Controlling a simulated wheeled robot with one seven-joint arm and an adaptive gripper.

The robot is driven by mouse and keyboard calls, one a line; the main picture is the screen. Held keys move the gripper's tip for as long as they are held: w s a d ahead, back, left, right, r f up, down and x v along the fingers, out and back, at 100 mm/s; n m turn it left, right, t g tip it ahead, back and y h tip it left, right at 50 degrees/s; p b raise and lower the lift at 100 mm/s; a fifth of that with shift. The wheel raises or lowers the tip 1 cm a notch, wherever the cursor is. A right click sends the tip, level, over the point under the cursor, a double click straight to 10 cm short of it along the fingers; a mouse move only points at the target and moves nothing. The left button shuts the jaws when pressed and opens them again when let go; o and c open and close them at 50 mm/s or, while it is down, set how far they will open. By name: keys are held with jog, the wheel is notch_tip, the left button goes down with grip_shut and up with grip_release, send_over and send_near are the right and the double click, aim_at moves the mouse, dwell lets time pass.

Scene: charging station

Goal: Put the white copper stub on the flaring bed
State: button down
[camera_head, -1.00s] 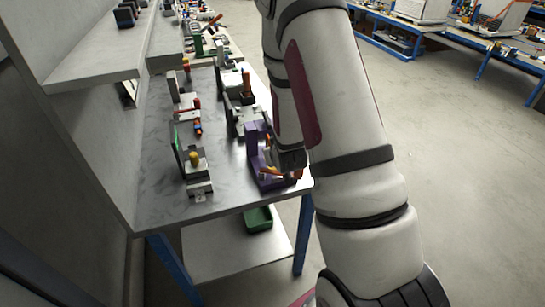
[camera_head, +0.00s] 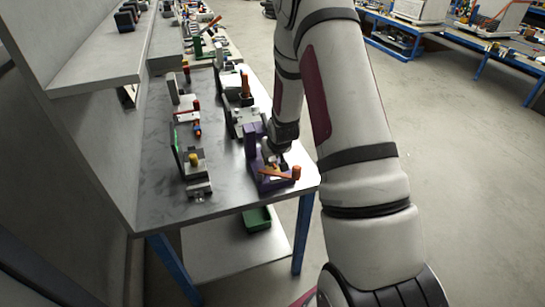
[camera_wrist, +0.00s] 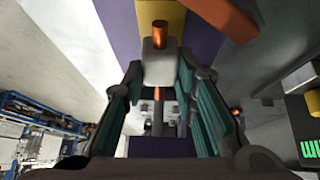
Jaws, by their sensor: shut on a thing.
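The white copper stub, a pale block with a copper tube through it, shows in the wrist view (camera_wrist: 159,66). My gripper (camera_wrist: 160,82) has its teal finger pads on both sides of the block and is shut on it. A purple fixture with a yellow strip, apparently the flaring bed, lies just beyond the stub in the wrist view (camera_wrist: 203,42). In the head view the purple fixture (camera_head: 251,142) stands at the table's front right, with my gripper (camera_head: 271,158) low over it. Whether the stub touches the bed cannot be told.
An orange-ended bar (camera_head: 297,172) crosses the front of the purple fixture. A grey device with a yellow knob (camera_head: 194,159) stands to its left, and grey fixtures (camera_head: 243,118) stand behind. A bare strip of table (camera_head: 222,175) lies between. A green bin (camera_head: 257,219) sits on the lower shelf.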

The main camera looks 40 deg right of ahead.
jog(key=shift+w+d+r+g+y, duration=0.1)
jog(key=shift+w+d+g+y, duration=0.25)
jog(key=shift+g, duration=0.35)
jog(key=shift+s+a+f+p, duration=0.1)
jog(key=shift+a+f+p, duration=0.05)
jog(key=shift+f+p, duration=0.15)
jog(key=shift+f, duration=0.55)
jog(key=shift+f, duration=0.1)
jog(key=c, duration=1.3)
grip_release()
